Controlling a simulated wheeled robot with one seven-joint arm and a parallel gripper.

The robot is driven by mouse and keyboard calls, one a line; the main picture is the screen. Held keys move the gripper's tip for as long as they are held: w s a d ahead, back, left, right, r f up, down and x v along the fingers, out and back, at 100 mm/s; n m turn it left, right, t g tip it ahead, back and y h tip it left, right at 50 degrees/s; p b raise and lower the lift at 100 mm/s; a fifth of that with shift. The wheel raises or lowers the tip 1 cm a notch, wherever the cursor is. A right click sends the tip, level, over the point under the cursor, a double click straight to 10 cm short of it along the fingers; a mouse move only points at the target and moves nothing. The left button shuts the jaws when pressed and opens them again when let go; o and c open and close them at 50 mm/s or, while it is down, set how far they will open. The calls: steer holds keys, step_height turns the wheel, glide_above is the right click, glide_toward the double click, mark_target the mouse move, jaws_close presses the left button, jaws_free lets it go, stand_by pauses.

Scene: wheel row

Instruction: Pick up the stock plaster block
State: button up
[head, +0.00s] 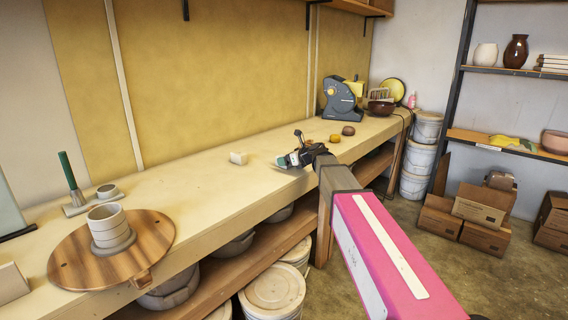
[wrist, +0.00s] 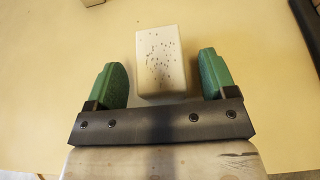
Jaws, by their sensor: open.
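The plaster block (head: 238,158) is a small cream-white block lying on the workbench (head: 200,180), near the middle of its length. In the wrist view the block (wrist: 160,62) has rounded edges and dark specks on its face. My gripper (head: 280,161) is just right of the block in the head view, above the bench. In the wrist view my gripper (wrist: 163,80) is open. Its two green fingers stand left and right of the block's near part, with a gap on both sides. Neither finger visibly touches the block.
A wooden disc (head: 70,255) with a grey ringed pot (head: 108,228) sits at the left front of the bench. A yellow lump (head: 335,138) and a brown lump (head: 348,130) lie beyond my gripper. A grey machine (head: 342,100) stands at the back. Bare bench surrounds the block.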

steer(key=x, duration=0.2)
steer(key=shift+w+a+f, duration=0.15)
steer(key=shift+w, duration=0.05)
steer(key=shift+c, duration=0.3)
steer(key=c, duration=1)
